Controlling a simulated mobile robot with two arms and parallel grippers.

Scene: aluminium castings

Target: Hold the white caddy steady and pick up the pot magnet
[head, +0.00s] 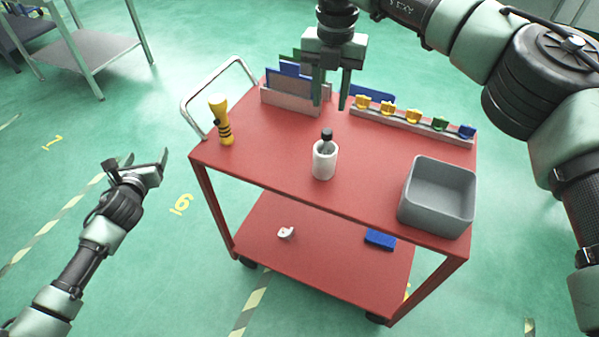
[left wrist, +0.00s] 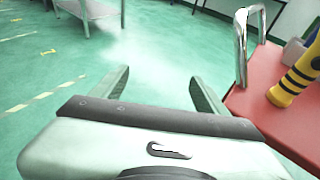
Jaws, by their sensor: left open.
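The white caddy (head: 324,162) is a small upright cup on the middle of the red cart top. A piece with a black knob (head: 327,134) and a thin grey stem stands in it, seemingly the pot magnet; its lower end is hidden inside. My right gripper (head: 331,101) is open and empty, pointing down above the back of the cart, behind the caddy and apart from it. My left gripper (head: 147,160) is open and empty, off the cart's left side over the floor. Its two spread fingers (left wrist: 160,80) also show in the left wrist view.
On the red cart (head: 270,160) stand a yellow-black torch (head: 220,118), a holder with upright panels (head: 290,100), a rail of coloured clips (head: 413,122) and an empty grey bin (head: 437,190). The torch also shows in the left wrist view (left wrist: 300,78). A metal handle (head: 215,90) rises at left.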

